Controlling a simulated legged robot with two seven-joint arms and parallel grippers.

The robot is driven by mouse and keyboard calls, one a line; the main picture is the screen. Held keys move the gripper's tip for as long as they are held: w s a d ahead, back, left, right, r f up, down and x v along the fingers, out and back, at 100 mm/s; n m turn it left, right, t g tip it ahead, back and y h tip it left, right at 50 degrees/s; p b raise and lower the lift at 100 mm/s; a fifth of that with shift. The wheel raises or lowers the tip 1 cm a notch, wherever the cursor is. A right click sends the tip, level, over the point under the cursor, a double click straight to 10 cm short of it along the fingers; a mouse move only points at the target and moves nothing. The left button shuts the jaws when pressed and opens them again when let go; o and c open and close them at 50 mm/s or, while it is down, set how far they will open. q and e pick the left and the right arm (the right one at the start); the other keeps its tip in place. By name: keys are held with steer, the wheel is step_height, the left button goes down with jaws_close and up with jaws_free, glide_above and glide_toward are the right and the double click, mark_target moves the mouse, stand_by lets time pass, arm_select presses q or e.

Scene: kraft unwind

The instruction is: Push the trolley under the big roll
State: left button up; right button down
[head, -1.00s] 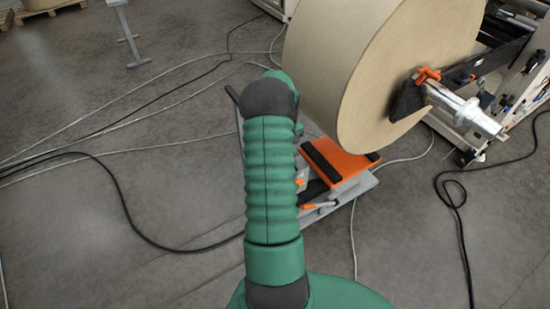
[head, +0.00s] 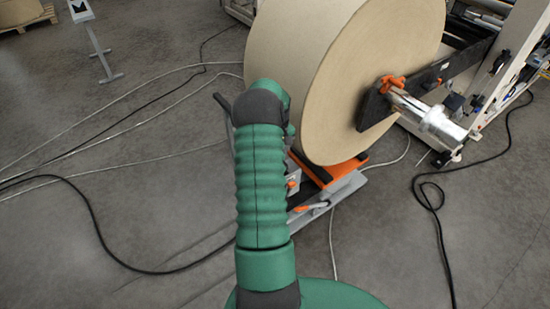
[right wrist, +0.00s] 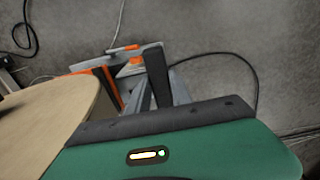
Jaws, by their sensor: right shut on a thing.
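The big kraft roll (head: 335,75) hangs on a shaft with a silver end (head: 430,120). The trolley (head: 345,188), with a grey base and an orange top with black pads, stands low at the roll's lower edge. The roll hides part of its orange top in the head view. In the right wrist view the roll (right wrist: 50,120) is at left, beside the trolley (right wrist: 132,70). My right gripper's dark finger (right wrist: 155,72) is at the trolley's handle end, shut on the trolley; the grip itself is largely hidden. My left gripper is out of view.
The unwind stand (head: 500,70) is right of the roll. A black cable (head: 440,230) lies on the floor at right, and another black cable (head: 100,235) with pale cables lies at left. A grey post stand (head: 95,50) and a pallet (head: 25,18) are farther back.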

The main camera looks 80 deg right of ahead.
steer(key=shift+a+f, duration=0.1)
steer(key=shift+a, duration=0.05)
steer(key=c, duration=1.4)
jaws_free()
steer(key=shift+o, duration=1.2)
steer(key=shift+a, duration=0.1)
steer(key=shift+w+a+r, duration=0.1)
steer(key=shift+r, duration=0.1)
step_height(320, 180, up, 17)
steer(key=shift+f+b, duration=0.15)
steer(key=shift+b, duration=0.3)
steer(key=shift+w, duration=0.1)
